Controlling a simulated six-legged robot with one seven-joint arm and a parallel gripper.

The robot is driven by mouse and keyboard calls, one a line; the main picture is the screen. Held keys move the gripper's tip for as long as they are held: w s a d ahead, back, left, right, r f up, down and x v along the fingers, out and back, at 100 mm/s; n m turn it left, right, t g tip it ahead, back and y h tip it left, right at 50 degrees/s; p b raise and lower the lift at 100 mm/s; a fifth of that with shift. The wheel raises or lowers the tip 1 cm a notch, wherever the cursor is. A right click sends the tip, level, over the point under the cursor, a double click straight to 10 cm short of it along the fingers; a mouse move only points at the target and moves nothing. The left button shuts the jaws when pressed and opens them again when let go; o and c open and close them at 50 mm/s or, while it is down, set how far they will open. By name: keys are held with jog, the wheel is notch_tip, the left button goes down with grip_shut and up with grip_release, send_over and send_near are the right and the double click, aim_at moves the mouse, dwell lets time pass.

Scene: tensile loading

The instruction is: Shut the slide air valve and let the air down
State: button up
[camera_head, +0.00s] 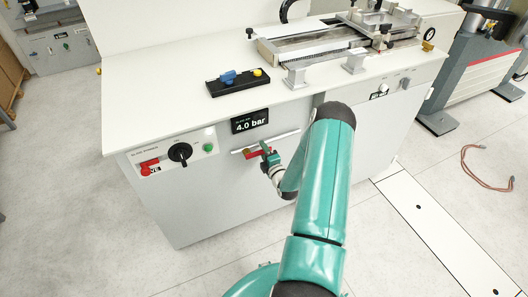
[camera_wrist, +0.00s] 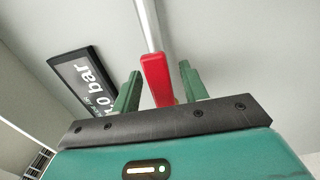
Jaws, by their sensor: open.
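The slide air valve shows as a red handle (camera_head: 252,155) on a thin metal pipe (camera_head: 286,135) along the cabinet's front, below the pressure display. In the wrist view the red handle (camera_wrist: 156,76) stands between my two green fingers, with the pipe (camera_wrist: 148,22) running away from it. My gripper (camera_head: 266,151) is open at the valve. In the wrist view my gripper (camera_wrist: 160,68) has a visible gap on each side of the handle. The pressure display (camera_head: 250,121) reads 4.0 bar; part of it (camera_wrist: 85,78) shows in the wrist view.
Left on the cabinet front are a black rotary switch (camera_head: 180,152), a red knob (camera_head: 147,169) and a green button (camera_head: 209,147). A black block with blue and yellow knobs (camera_head: 238,82) and a metal fixture (camera_head: 320,43) stand on the white top. A hose (camera_head: 485,170) lies on the floor.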

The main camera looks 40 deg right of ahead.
grip_shut()
jog(key=shift+f+m, duration=0.15)
jog(key=shift+m, duration=0.15)
jog(key=f+m, duration=0.1)
jog(key=m, duration=0.2)
jog(key=shift+a+f, duration=0.2)
jog(key=shift+f, duration=0.2)
jog(key=w+a+f+m, duration=0.2)
jog(key=a+f+m, duration=0.2)
jog(key=m, duration=1)
jog(key=shift+a+f+m, duration=0.15)
jog(key=shift+a+m, duration=0.15)
jog(key=shift+a, duration=0.65)
